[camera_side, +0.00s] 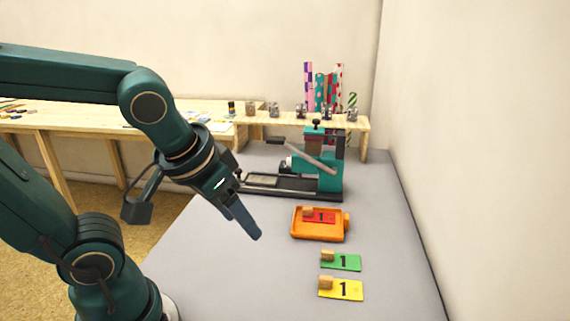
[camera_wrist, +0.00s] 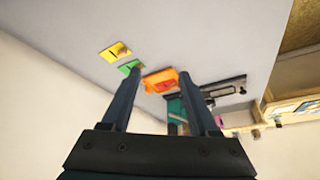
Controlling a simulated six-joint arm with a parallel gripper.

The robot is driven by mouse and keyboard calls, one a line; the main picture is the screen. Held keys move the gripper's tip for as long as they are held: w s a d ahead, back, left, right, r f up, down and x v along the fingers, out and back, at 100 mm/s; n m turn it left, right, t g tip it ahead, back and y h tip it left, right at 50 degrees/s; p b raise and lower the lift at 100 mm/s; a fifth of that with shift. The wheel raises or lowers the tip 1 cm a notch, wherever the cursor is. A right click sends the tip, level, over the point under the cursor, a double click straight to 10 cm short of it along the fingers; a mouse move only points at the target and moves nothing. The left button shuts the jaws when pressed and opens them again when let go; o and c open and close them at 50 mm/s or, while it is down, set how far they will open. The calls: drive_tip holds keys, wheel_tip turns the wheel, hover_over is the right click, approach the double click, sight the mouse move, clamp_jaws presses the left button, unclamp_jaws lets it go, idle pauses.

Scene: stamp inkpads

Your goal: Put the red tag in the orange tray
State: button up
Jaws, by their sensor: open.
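The red tag (camera_side: 319,216) has a black 1 and a small wooden block on it. It lies inside the orange tray (camera_side: 297,231) on the grey table. In the wrist view, the red tag (camera_wrist: 165,86) shows in the orange tray (camera_wrist: 149,87), beyond my fingers. My gripper (camera_side: 243,221) is open and empty, above the table and left of the tray in the side view. Its two fingers also show apart in the wrist view (camera_wrist: 161,82).
A green tag (camera_side: 347,263) and a yellow tag (camera_side: 348,291) lie in front of the tray, each with a wooden block. A teal press (camera_side: 320,184) stands behind the tray. A wooden shelf (camera_side: 357,124) holds small items. A wall bounds the right side. Grey table left of the tags is clear.

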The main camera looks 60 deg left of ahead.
drive_tip(key=s+d+m+h, duration=0.1)
drive_tip(key=s+d+m, duration=0.1)
drive_tip(key=shift+s+d, duration=0.25)
drive_tip(key=shift+s, duration=0.15)
